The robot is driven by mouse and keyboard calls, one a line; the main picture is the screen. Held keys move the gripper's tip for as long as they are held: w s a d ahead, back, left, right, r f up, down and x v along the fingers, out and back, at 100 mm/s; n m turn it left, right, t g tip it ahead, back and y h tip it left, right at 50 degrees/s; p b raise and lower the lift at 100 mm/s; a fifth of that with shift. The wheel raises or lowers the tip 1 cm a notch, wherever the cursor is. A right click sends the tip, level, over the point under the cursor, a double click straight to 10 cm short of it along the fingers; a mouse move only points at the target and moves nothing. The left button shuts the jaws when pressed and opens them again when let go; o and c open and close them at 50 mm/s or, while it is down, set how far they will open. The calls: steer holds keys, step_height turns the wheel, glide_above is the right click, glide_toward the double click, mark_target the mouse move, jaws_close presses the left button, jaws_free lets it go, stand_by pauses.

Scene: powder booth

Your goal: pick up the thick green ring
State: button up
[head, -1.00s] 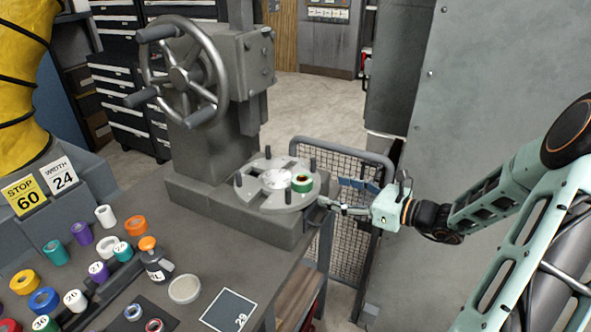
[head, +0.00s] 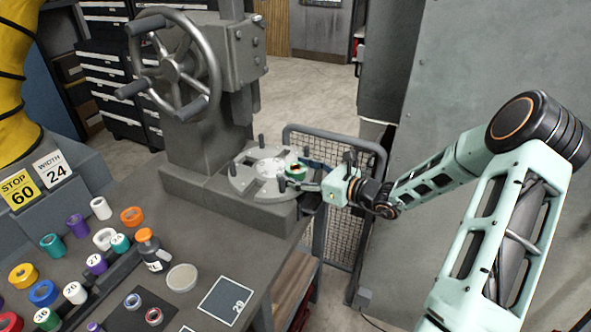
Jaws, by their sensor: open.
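A thick green ring (head: 295,171) with a pale top sits on the round grey plate (head: 245,184) of the wheel machine, at the plate's right side. My gripper (head: 293,177) reaches in from the right, low at the plate. Its jaws are open; the near finger lies in front of the ring and covers its lower part. The far finger seems to be behind the ring, partly hidden. I cannot tell whether either finger touches the ring.
Dark upright pegs stand around the plate, and a large handwheel (head: 177,68) rises behind it. A mesh guard (head: 345,215) stands right of the plate.

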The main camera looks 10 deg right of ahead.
steer(key=c, duration=1.4)
steer(key=shift+w, duration=0.1)
steer(key=shift+c, duration=0.5)
steer(key=shift+r, duration=0.15)
